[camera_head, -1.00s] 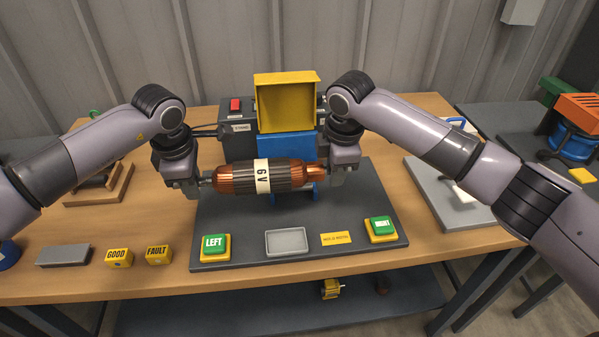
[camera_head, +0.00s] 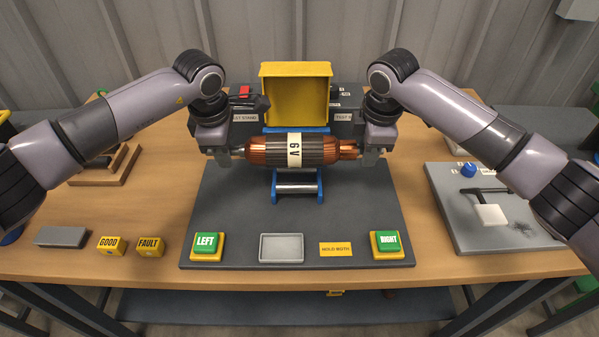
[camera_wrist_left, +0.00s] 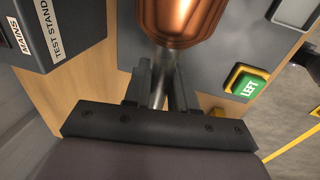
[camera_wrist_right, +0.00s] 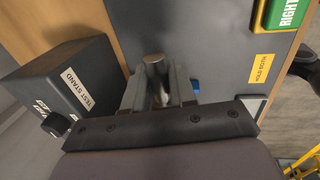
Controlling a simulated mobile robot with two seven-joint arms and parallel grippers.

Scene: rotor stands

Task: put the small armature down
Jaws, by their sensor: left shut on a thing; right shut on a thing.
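One armature (camera_head: 318,150), with copper ends, a dark ribbed core and a white 6V label, hangs level between my two grippers. My left gripper (camera_head: 229,154) is shut on its left shaft end. My right gripper (camera_head: 371,156) is shut on its right shaft end. The left wrist view shows its copper end (camera_wrist_left: 185,18) and the shaft between my fingers (camera_wrist_left: 158,92). The right wrist view shows a shaft end between my fingers (camera_wrist_right: 157,92).
The grey board (camera_head: 230,225) carries green LEFT (camera_head: 207,243) and RIGHT (camera_head: 387,241) buttons and a grey tray (camera_head: 282,248). A yellow open box (camera_head: 297,95) stands behind. GOOD (camera_head: 112,246) and FAULT (camera_head: 150,246) blocks lie left; a grey plate (camera_head: 470,230) lies right.

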